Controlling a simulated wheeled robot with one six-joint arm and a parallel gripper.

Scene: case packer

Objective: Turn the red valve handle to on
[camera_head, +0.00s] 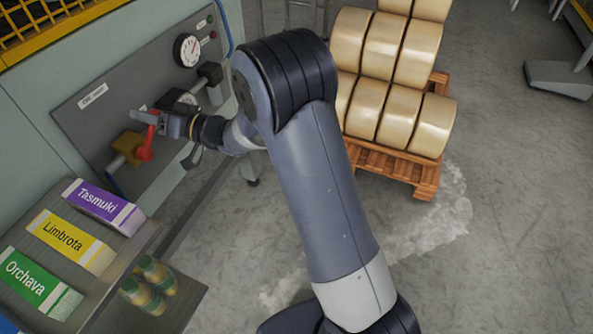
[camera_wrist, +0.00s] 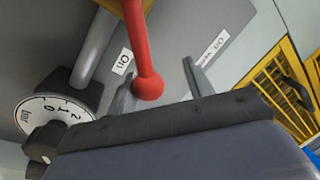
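The red valve handle (camera_head: 147,143) sits on a brass-coloured valve (camera_head: 127,146) on the grey panel at the left of the head view. In the wrist view the handle (camera_wrist: 138,45) comes down from the top edge and ends in a round knob. My gripper (camera_head: 150,119) is at the handle. In the wrist view its two fingers (camera_wrist: 157,78) are apart, with the knob between them. The left finger is close to the knob, and a gap shows on the right. A white "On" label (camera_wrist: 122,61) is on the panel just left of the handle.
A pressure gauge (camera_wrist: 52,113) and a pipe (camera_wrist: 95,48) are left of the handle in the wrist view. Cartons (camera_head: 72,243) lie on a shelf below the panel. A wooden pallet (camera_head: 385,163) with large rolls stands behind my arm. Open floor lies right.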

